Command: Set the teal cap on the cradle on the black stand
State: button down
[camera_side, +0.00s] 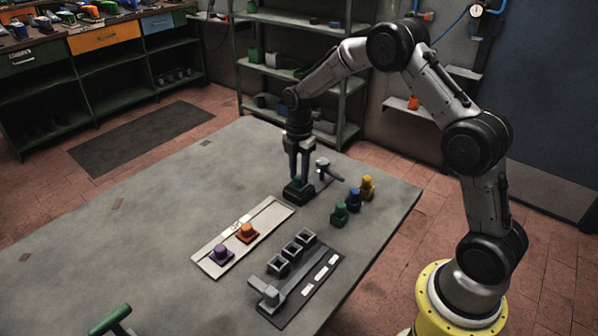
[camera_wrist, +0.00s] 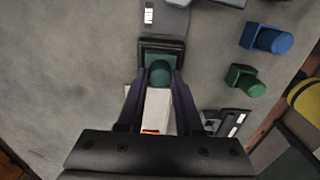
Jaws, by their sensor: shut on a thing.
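The teal cap (camera_wrist: 159,73) is between the fingertips of my gripper (camera_wrist: 159,78) in the wrist view, its round top showing. My gripper (camera_side: 299,178) is shut on it and points straight down in the side view. The black stand (camera_wrist: 176,45) shows as a dark square rim around the cap's far side; it also shows in the side view as a dark block (camera_side: 298,192) right under my fingers. The cradle is mostly hidden by the cap and fingers. I cannot tell whether the cap rests on it or hangs just above.
A grey lever-like fixture (camera_side: 326,170) stands close behind the stand. Green (camera_side: 339,214), blue (camera_side: 353,199) and yellow (camera_side: 367,187) pieces stand to the right. A pale board (camera_side: 215,262) holds purple and orange caps. A dark board (camera_side: 318,290) carries grey sockets.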

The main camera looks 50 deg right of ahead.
jog(key=shift+f, duration=0.15)
jog(key=c, duration=0.5)
grip_release()
notch_tip(320, 180, up, 14)
dwell(0.3)
jog(key=shift+f, duration=0.1)
